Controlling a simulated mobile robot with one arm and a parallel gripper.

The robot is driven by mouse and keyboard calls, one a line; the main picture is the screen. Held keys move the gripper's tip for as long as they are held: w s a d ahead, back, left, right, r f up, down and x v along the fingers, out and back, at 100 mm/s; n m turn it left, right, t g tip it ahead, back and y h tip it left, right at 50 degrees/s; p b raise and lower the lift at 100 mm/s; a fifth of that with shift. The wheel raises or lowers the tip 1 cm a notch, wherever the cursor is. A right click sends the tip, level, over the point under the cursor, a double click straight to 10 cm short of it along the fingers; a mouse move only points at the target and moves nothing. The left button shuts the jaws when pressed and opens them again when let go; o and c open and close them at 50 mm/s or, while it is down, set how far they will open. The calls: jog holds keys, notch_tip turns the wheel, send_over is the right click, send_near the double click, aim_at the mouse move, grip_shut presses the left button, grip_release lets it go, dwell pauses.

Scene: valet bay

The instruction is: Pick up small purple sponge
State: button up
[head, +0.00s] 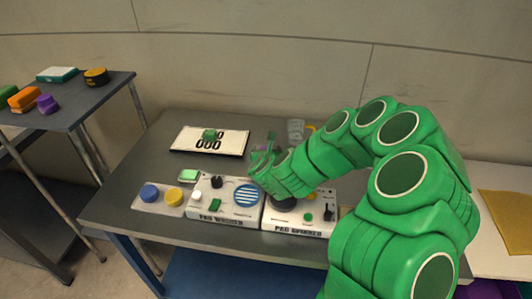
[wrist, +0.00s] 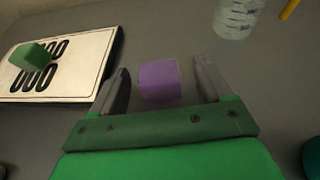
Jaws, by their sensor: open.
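A small purple sponge (wrist: 159,80) lies on the grey table in the wrist view, between the two fingers of my gripper. My gripper (wrist: 162,82) is open, with a finger on each side of the sponge and a gap on both sides. In the head view my gripper (head: 262,158) is over the middle of the table, behind the white machines. I cannot make out the sponge clearly there.
A white number plate with a green block (wrist: 35,53) on it lies left. A clear cup (wrist: 237,18) stands at the upper right. The pad washer (head: 225,198) and pad spinner (head: 300,212) stand in front. A side table (head: 95,93) holds several items, including a purple object (head: 47,103).

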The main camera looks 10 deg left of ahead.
jog(key=shift+w+a+f, duration=0.15)
jog(key=shift+w+f, duration=0.05)
jog(key=shift+w, duration=0.25)
jog(key=c, duration=1)
